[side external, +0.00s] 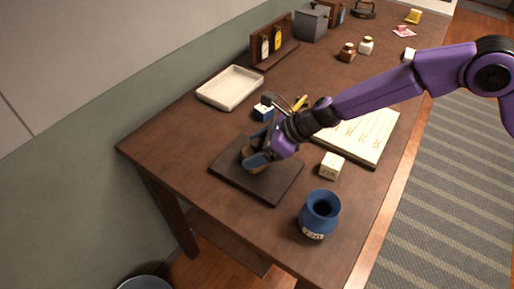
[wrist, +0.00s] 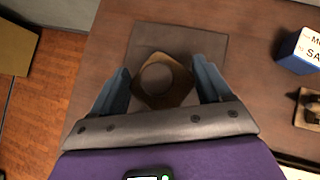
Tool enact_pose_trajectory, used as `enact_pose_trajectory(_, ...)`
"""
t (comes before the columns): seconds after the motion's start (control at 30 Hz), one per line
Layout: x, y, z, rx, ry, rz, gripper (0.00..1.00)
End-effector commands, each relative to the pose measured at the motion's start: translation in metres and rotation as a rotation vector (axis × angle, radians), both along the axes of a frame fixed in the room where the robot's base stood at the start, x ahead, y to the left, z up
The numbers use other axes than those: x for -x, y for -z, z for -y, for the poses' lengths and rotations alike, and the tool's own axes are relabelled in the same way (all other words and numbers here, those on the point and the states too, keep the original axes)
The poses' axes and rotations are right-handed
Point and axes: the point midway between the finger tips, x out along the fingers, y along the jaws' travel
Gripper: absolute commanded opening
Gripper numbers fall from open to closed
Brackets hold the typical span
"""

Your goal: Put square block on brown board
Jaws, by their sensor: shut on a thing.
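The square block is brown with a round hole through its middle. It sits between my blue fingers in the wrist view (wrist: 164,99) and shows partly in the side external view (side external: 247,152). My gripper (side external: 253,156) is shut on it, with one finger on each side. The dark brown board (side external: 272,189) lies flat on the table, directly under my gripper and the block. The board also shows beyond the block in the wrist view (wrist: 180,36). I cannot tell whether the block touches the board.
A blue vase (side external: 320,214) and a small cream block (side external: 331,166) stand right of the board. A blue-and-white box (side external: 264,112) and a white tray (side external: 230,88) are behind it. A cream panel (side external: 373,137) lies under my arm. The table's left front corner is clear.

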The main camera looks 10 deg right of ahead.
Motion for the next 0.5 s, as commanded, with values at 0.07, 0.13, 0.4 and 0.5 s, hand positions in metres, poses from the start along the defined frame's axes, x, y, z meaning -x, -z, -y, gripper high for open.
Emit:
enact_pose_trajectory(0.07,-0.0002,0.0022,0.0001,-0.001,0.001,0.001,0.43)
enact_pose_trajectory(0.13,0.0,0.0021,-0.0002,-0.001,-0.001,0.001,0.43)
enact_pose_trajectory(0.4,0.0003,0.0043,-0.0002,-0.001,-0.001,0.001,0.43)
enact_pose_trajectory(0.5,0.0003,0.0054,-0.0002,-0.001,-0.001,0.001,0.94)
